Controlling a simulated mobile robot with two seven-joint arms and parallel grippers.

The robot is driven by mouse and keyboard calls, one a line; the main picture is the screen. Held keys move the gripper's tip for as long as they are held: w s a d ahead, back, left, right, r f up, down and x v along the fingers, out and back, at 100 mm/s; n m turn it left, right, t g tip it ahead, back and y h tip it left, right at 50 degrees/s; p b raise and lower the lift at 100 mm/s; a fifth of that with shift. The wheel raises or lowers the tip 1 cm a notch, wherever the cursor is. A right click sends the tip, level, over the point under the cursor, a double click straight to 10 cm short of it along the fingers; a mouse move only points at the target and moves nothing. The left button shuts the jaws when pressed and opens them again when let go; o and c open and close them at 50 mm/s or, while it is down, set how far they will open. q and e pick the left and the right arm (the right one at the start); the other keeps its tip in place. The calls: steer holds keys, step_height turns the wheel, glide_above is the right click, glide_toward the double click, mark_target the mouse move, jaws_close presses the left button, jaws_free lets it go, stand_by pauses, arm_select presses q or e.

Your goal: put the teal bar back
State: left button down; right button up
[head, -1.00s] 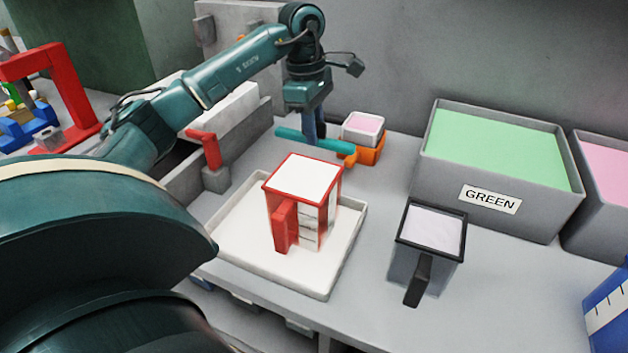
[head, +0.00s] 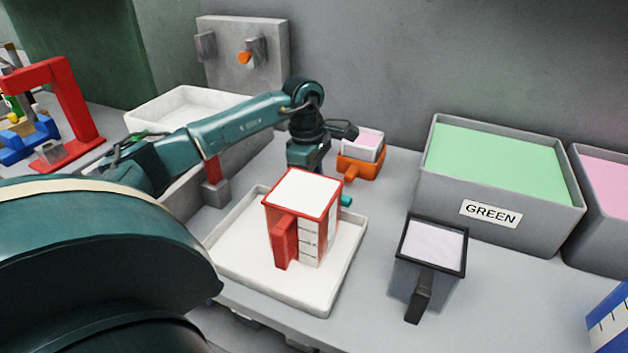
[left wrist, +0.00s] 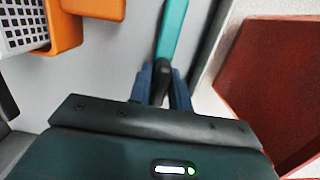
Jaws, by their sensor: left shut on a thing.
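The teal bar (left wrist: 172,30) runs up from my left gripper (left wrist: 163,88) in the left wrist view. The gripper's blue fingers are shut on its dark end piece. In the head view only a short teal end of the bar (head: 346,200) shows, just right of the red jug (head: 283,243). My left gripper's fingers are hidden behind the jug there; its wrist shows just above the jug. I cannot tell whether the bar touches the table. My right gripper is in neither view.
The jug stands in a white tray (head: 340,282). An orange holder (head: 362,167) with a pink-topped cup is behind the bar. A black-rimmed grey jug (head: 432,270) and a GREEN bin (head: 500,235) stand right. A wall bracket (head: 228,60) is at back left. Table between is clear.

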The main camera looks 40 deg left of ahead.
arm_select(q)
steer(key=c, duration=1.3)
jaws_free()
steer(key=shift+f, duration=0.1)
step_height(320, 180, up, 12)
steer(key=a, duration=0.1)
steer(key=shift+s+a, duration=0.2)
steer(key=shift+s, duration=0.1)
